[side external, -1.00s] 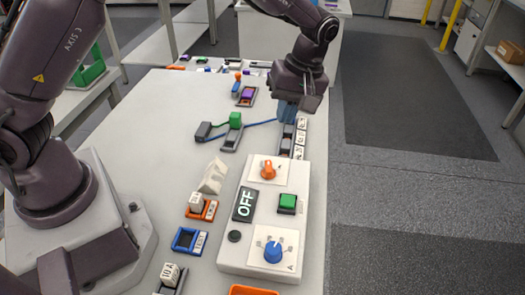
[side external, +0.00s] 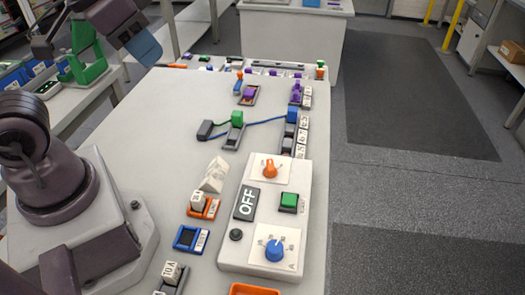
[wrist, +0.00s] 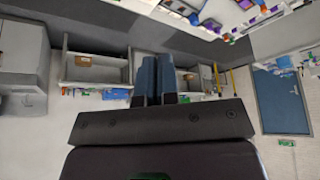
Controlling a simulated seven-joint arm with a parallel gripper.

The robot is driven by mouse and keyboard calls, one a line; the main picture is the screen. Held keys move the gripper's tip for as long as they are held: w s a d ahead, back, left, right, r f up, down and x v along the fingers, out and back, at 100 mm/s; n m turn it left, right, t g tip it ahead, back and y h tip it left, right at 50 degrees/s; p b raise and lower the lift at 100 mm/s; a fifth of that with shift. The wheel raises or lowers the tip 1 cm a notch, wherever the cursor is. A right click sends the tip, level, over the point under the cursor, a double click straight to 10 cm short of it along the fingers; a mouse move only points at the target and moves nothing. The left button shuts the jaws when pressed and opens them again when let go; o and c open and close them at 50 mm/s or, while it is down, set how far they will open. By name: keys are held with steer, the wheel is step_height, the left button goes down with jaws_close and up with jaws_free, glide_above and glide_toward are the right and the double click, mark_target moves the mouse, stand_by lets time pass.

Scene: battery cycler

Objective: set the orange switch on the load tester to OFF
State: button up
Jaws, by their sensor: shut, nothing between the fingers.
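The load tester (side external: 228,258) is a white box on the near right part of the table. Its orange switch (side external: 270,169) is a knob on a white plate at the box's far end; its marks are too small to read. A dark panel (side external: 247,203) on the box reads OFF. The box also has a green button (side external: 289,201), a blue knob (side external: 275,250) and a small dark button (side external: 236,235). My gripper (side external: 146,50) is up at the upper left, far from the tester. In the wrist view its blue fingers (wrist: 156,78) are together and empty.
Beyond the tester, a blue plug (side external: 291,116) stands at a dark strip, with a blue cable to a black block (side external: 205,130). A green block (side external: 237,117) stands between. Small trays, one an orange holder (side external: 209,211), sit left of the tester. The table's middle left is clear.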

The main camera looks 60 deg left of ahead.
steer(key=o, duration=0.3)
steer(key=shift+a+r, duration=0.15)
steer(key=o, duration=0.8)
steer(key=w+f+g, duration=0.1)
steer(key=w+d+f+g, duration=0.1)
steer(key=f, duration=0.1)
steer(key=shift+w+f, duration=0.1)
steer(key=shift+w, duration=0.25)
steer(key=shift+o, duration=0.2)
steer(key=m+g, duration=0.3)
steer(key=m, duration=0.3)
glide_above(270, 168)
steer(key=w, duration=0.1)
step_height(270, 168, down, 14)
steer(key=f, duration=1.2)
steer(key=shift+w+a+f, duration=0.1)
steer(key=shift+a+f, duration=0.2)
steer(key=shift+f, duration=0.1)
steer(key=shift+c, duration=0.2)
